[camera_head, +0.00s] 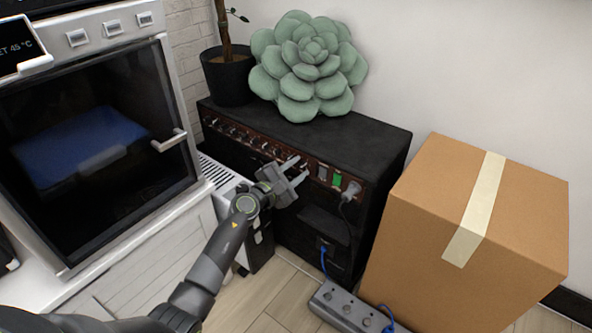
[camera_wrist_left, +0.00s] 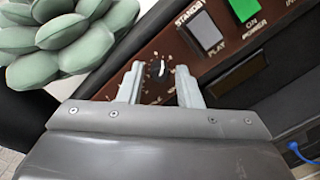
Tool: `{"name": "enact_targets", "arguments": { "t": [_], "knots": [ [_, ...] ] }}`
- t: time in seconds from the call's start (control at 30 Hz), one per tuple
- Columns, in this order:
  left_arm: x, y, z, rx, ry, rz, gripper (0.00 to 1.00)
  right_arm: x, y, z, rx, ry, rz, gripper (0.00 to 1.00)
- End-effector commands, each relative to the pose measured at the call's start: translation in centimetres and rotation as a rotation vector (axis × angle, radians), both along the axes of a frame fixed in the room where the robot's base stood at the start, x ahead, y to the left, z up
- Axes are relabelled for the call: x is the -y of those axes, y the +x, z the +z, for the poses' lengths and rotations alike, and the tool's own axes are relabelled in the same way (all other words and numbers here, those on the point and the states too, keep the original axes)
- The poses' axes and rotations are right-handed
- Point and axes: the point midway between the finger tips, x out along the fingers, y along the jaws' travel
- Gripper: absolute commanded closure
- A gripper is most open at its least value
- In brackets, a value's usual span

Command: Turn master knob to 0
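The master knob (camera_wrist_left: 157,70) is a small dark knob with a white pointer line, on the brown control panel (camera_wrist_left: 145,48) of a black amplifier (camera_head: 365,136). In the left wrist view its pointer points roughly up, and pale scale marks surround it. My left gripper (camera_head: 299,172) is open in front of the panel. In the left wrist view its two fingers (camera_wrist_left: 160,76) stand on either side of the knob with gaps showing. I cannot tell how far the fingertips are from the panel. My right gripper is not in view.
A standby switch (camera_wrist_left: 203,27) and a lit green power switch (camera_head: 337,180) sit beside the knob. A green succulent (camera_head: 307,62) and a dark pot (camera_head: 228,77) stand on the amplifier. A cardboard box (camera_head: 420,215) is at right, a power strip (camera_head: 345,306) on the floor.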

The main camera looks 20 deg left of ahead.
Motion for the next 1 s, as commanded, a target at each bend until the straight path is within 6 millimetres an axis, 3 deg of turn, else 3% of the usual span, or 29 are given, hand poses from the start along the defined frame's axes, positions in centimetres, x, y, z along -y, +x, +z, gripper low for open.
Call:
{"name": "enact_targets", "arguments": {
  "t": [0.03,0.23,0.67,1.0],
  "knots": [
    [-0.01,-0.02,-0.01,0.000,0.000,0.000,0.75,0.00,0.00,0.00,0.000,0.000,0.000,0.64],
    [-0.02,-0.02,-0.02,0.000,0.000,0.000,1.00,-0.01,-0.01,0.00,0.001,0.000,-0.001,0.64],
    [-0.03,-0.03,0.00,-0.028,-0.073,-0.001,1.00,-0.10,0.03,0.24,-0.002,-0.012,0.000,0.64],
    [-0.07,-0.02,0.02,-0.120,-0.327,0.000,1.00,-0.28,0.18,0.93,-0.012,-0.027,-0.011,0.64]
  ]
}}
